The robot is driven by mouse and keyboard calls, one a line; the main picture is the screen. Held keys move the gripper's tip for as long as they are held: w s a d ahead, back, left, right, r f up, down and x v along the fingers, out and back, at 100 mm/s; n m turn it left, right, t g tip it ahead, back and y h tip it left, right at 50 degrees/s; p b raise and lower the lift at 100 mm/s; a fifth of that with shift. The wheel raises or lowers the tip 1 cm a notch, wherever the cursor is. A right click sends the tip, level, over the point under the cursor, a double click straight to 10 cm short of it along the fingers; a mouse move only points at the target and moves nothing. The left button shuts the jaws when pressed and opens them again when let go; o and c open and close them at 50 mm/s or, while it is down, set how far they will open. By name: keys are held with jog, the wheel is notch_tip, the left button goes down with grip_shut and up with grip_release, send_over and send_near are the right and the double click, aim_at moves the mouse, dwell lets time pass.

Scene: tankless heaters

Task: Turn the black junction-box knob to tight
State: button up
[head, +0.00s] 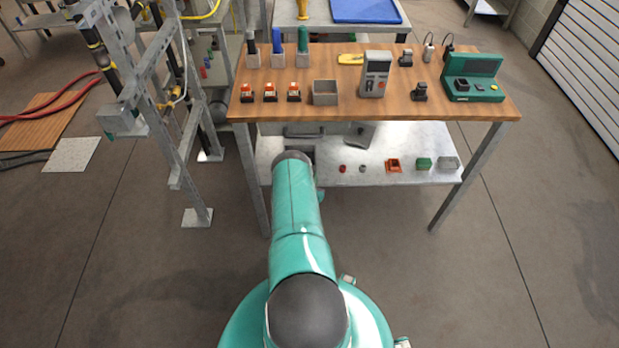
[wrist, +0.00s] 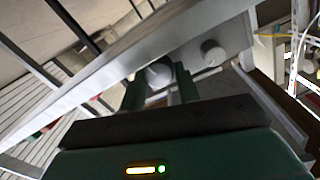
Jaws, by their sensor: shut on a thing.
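In the wrist view my gripper (wrist: 158,80) has its two dark green fingers on either side of a round, pale grey knob-like part (wrist: 158,73) and is shut on it. The part sits on the face of a grey box-like surface (wrist: 190,62). I see no clearly black knob, and no tight mark is readable. In the head view my arm reaches toward the table's underside, and its own end hides my gripper.
A wooden-topped table (head: 440,107) stands ahead with tools, devices and a small open box (head: 325,93) on it. Its lower shelf (head: 400,140) holds a grey case (head: 310,132) and small coloured parts. A metal frame (head: 165,90) with pipes stands at left. The floor at right is clear.

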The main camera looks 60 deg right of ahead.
jog(key=shift+m, duration=0.6)
jog(key=o, duration=0.7)
jog(key=v, duration=1.4)
jog(key=shift+s, duration=0.1)
